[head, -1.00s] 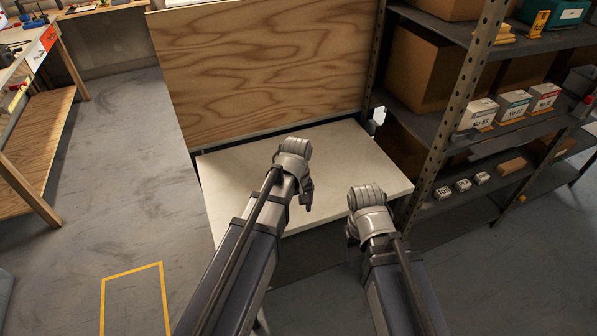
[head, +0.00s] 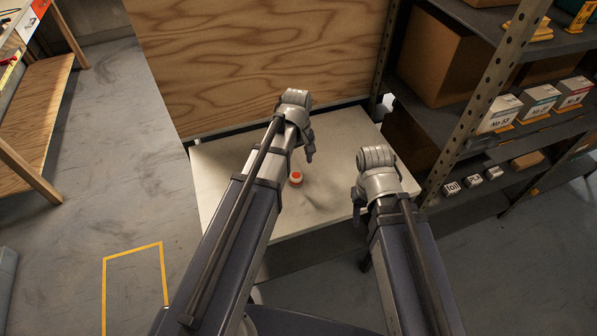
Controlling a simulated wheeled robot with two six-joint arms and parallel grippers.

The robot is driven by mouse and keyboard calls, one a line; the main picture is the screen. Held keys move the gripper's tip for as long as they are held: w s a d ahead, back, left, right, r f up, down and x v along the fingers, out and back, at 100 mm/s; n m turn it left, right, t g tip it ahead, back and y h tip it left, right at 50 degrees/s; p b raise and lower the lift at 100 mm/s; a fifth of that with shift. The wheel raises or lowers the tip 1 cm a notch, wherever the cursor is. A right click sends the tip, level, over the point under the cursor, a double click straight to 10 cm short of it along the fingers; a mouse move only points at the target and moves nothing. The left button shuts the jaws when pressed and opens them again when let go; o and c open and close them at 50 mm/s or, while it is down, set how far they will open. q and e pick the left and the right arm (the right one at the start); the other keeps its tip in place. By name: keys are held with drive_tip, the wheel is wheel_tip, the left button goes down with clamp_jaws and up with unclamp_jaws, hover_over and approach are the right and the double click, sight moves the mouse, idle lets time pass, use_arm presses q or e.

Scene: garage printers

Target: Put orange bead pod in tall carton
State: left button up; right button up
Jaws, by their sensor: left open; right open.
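A small round pod (head: 296,178) with an orange top and a pale side sits on the pale worktop (head: 225,185), just right of my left forearm. My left gripper (head: 309,152) is over the worktop, a little beyond the pod in the picture, open and apart from it. My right gripper (head: 358,208) is open over the worktop's right part, to the right of the pod, with nothing seen in it. I see no carton on the worktop. A large brown box (head: 450,58) stands on the shelf at right; I cannot tell if it is the tall carton.
A plywood panel (head: 255,60) rises behind the worktop. A metal rack (head: 485,85) close on the right holds labelled small boxes (head: 538,100). A wooden bench (head: 35,130) stands at far left. The floor (head: 120,160) between is clear, with a yellow outline.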

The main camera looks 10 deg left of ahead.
sight(296, 175)
use_arm(q)
drive_tip(key=shift+s+f+b, duration=0.15)
drive_tip(key=shift+f+b, duration=0.15)
drive_tip(key=shift+b, duration=0.05)
wheel_tip(296, 175, down, 2)
drive_tip(key=shift+f+b, duration=0.1)
drive_tip(key=shift+b, duration=0.95)
drive_tip(key=f+b, duration=0.5)
drive_tip(key=shift+a, duration=0.2)
clamp_jaws()
drive_tip(key=shift+r, duration=0.15)
wheel_tip(296, 175, up, 10)
drive_tip(key=p, duration=1)
